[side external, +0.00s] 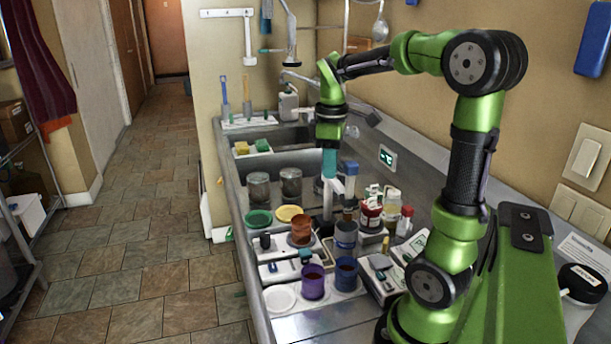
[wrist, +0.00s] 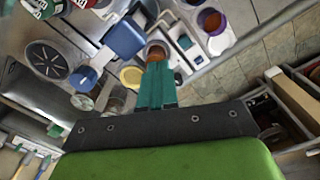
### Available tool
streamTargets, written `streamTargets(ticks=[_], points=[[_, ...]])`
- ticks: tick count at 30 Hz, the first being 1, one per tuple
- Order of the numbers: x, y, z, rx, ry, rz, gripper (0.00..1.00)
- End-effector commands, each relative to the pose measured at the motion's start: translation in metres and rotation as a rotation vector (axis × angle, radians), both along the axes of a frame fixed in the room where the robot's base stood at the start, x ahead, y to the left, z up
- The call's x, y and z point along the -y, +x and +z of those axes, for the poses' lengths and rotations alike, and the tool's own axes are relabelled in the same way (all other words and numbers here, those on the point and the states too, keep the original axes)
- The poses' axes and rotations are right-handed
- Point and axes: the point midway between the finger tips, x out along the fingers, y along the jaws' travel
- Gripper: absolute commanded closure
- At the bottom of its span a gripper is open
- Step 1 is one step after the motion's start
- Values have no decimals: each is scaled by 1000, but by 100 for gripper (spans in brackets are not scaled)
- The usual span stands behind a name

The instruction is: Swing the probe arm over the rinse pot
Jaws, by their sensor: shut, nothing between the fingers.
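My gripper (side external: 329,176) points down over the counter, its teal fingers together and empty. In the wrist view the shut fingertips (wrist: 158,63) overlap the near edge of an orange-brown pot (wrist: 155,49); I cannot tell the height between them. A blue block (side external: 349,168) stands just right of the fingers, and a blue block also shows in the wrist view (wrist: 124,38). A pale post with a short arm (side external: 327,204) is below the fingers; it may be the probe arm, and contact is unclear. Two metal pots (side external: 258,187) stand left of it; which pot is the rinse pot is unclear.
Green (side external: 258,219) and yellow (side external: 289,213) dishes, an orange-brown bucket (side external: 301,230), a purple bucket (side external: 313,282) and a blue-grey one (side external: 346,235) crowd the front. Several jars (side external: 371,214) stand right. The sink (side external: 288,137) lies behind. The tiled floor is left.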

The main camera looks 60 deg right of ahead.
Motion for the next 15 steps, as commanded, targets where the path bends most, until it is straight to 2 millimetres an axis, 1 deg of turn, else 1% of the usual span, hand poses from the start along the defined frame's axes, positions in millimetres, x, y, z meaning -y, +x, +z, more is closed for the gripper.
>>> streamTargets(ticks=[5,15], points=[[-2,4,1,1,0,1,100],[-2,4,27,1,-2,0,100]])
